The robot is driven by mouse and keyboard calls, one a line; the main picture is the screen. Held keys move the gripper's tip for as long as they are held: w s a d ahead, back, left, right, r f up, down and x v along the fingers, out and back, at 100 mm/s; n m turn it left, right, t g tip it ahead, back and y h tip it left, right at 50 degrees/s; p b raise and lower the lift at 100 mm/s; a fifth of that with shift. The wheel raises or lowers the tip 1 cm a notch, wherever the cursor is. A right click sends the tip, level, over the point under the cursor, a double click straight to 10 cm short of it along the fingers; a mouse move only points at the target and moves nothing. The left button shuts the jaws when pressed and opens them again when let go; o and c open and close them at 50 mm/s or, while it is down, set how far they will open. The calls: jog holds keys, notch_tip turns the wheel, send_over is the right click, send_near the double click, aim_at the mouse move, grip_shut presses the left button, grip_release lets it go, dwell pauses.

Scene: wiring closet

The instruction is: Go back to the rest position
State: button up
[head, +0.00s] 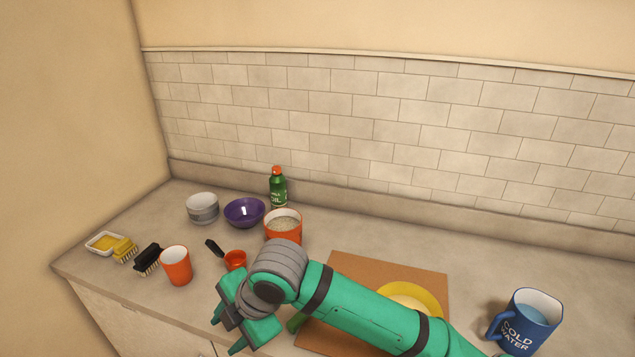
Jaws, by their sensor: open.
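My gripper (226,337) is at the front edge of the counter, at the end of my green arm, which reaches in from the lower right. Its two green fingers are spread apart and nothing shows between them. An orange scoop or small cup with a black handle (234,260) lies just behind the gripper, partly hidden by it. An orange cup (176,265) stands upright to the left of the gripper. My arm crosses over a brown board (375,268) and hides part of a yellow plate or bowl (424,297).
At the back stand a grey bowl (202,207), a purple bowl (244,212), a green oil bottle (278,188) and an orange container of grains (283,225). Brushes (148,259) and a white dish (104,242) sit at left. A blue water jug (527,321) stands right. The back right counter is clear.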

jog(key=w+a+r+m+t+y, duration=0.4)
jog(key=a+r+m+t+y, duration=0.3)
jog(key=a+r+m+y, duration=0.4)
jog(key=s+d+f+m+t+h, duration=0.3)
jog(key=d+f+m+t+h, duration=0.3)
jog(key=f+m, duration=0.25)
jog(key=s+d+f+m+t+h, duration=0.3)
jog(key=d+f+m+h, duration=0.3)
jog(key=d+f+m, duration=0.3)
jog(key=s+d+f+h, duration=0.1)
jog(key=s+d+f, duration=0.2)
jog(key=s, duration=0.6)
jog(key=s+d+f+n+g+h, duration=0.1)
jog(key=s+d+f, duration=0.3)
jog(key=s, duration=0.5)
jog(key=s+d+f+g+h, duration=0.1)
jog(key=s+d+f+h, duration=0.1)
jog(key=s+d+f, duration=0.2)
jog(key=s+d, duration=0.2)
jog(key=s, duration=0.2)
jog(key=shift+s+d+h, duration=0.25)
jog(key=shift+s+h, duration=0.15)
jog(key=shift+n, duration=0.25)
